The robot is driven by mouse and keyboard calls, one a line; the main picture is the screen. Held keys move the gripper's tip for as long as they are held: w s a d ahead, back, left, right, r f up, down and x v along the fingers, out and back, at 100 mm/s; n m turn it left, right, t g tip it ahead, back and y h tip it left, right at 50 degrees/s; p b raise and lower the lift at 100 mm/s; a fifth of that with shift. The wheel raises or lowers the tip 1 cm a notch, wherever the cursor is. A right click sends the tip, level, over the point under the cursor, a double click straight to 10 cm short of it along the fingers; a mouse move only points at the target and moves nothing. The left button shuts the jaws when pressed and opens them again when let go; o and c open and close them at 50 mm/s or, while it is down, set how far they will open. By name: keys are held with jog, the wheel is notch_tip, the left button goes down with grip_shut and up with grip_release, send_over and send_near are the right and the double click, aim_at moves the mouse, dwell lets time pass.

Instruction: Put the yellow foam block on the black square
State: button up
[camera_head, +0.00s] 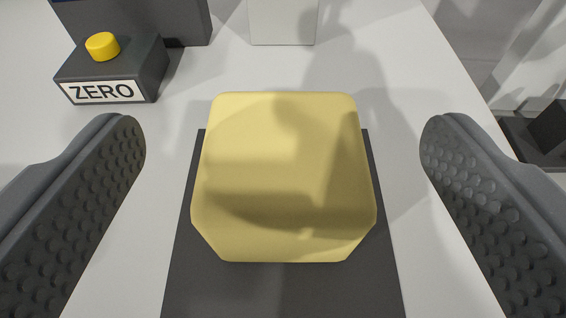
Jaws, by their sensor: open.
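The yellow foam block (282,165) is in the middle of the view, over the black square (282,292). It covers the square's far middle part, and strips of the square show at both sides and in front. It appears to rest on the square, though its underside is hidden. My gripper (283,150) is open, with one dark studded finger on each side of the block. A gap of white surface shows between each finger and the block. A shadow falls across the block.
A dark box with a yellow button (102,46) and a ZERO label (101,91) stands at the far left. A dark housing (150,18) is behind it. A white block (283,22) stands at the back. The white table's edge (470,85) runs along the right.

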jog(key=p+v, duration=0.1)
jog(key=v, duration=0.9)
jog(key=s+r, duration=0.4)
jog(key=r, duration=0.6)
jog(key=s+r, duration=0.3)
jog(key=r, duration=0.7)
jog(key=s+r, duration=1.9)
jog(key=shift+s+d+t, duration=0.15)
jog(key=shift+s+t, duration=0.15)
jog(key=shift+t, duration=0.1)
